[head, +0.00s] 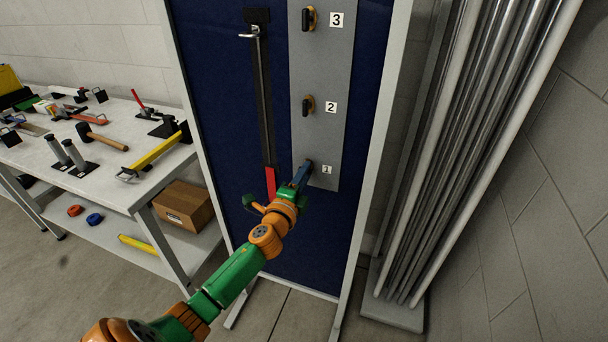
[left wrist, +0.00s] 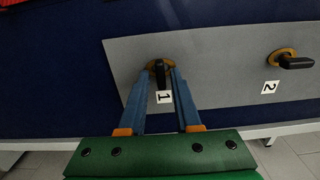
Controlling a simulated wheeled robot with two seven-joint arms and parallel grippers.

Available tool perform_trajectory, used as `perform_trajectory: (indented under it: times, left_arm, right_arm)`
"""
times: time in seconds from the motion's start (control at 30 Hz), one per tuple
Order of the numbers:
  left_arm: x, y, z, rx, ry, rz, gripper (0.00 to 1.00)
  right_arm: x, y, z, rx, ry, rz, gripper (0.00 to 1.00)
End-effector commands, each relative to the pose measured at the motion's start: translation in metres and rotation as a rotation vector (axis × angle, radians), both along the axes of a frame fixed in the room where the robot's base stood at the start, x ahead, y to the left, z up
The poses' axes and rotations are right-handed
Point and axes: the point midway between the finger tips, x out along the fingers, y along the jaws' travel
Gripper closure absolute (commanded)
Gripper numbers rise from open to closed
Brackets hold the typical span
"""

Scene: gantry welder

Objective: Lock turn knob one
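Knob one is the lowest knob on a grey panel (head: 318,70), beside the label 1 (head: 327,170). In the left wrist view, knob one (left wrist: 158,74) has a black handle on an orange-yellow base, and the handle points down the picture toward its label. My left gripper (head: 307,166) is at knob one, and its blue fingers flank the handle. Whether the fingers press on it or leave a small gap cannot be told. In the head view the gripper hides most of knob one. My right gripper is not in view.
A black bar with a red end (head: 270,182) hangs to the left on the blue board. A tool table (head: 110,180) stands at left, and metal pipes (head: 455,150) at right.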

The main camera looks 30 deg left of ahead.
Motion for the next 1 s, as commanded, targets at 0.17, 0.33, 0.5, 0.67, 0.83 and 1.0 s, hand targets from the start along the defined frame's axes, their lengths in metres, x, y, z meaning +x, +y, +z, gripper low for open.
perform_trajectory:
  times: [0.17, 0.33, 0.5, 0.67, 0.83, 1.0]
  left_arm:
    - [0.000, 0.000, 0.001, -0.001, -0.001, 0.000, 0.56]
    - [-0.002, 0.000, 0.001, -0.001, -0.001, 0.000, 0.56]
    - [-0.027, -0.007, 0.000, -0.001, 0.001, -0.002, 0.56]
    - [-0.056, -0.014, -0.002, -0.001, 0.000, -0.002, 0.56]
    - [-0.069, -0.017, 0.000, -0.001, 0.000, 0.000, 0.56]
    - [-0.069, -0.017, 0.001, -0.001, -0.001, 0.000, 0.56]
  right_arm:
    - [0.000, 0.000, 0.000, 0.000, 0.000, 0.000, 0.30]
    - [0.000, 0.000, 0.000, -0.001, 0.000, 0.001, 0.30]
    - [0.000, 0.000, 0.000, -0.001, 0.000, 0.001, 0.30]
    - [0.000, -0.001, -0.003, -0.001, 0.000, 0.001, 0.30]
    - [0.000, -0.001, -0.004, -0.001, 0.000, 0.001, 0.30]
    - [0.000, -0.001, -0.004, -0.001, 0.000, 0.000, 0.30]
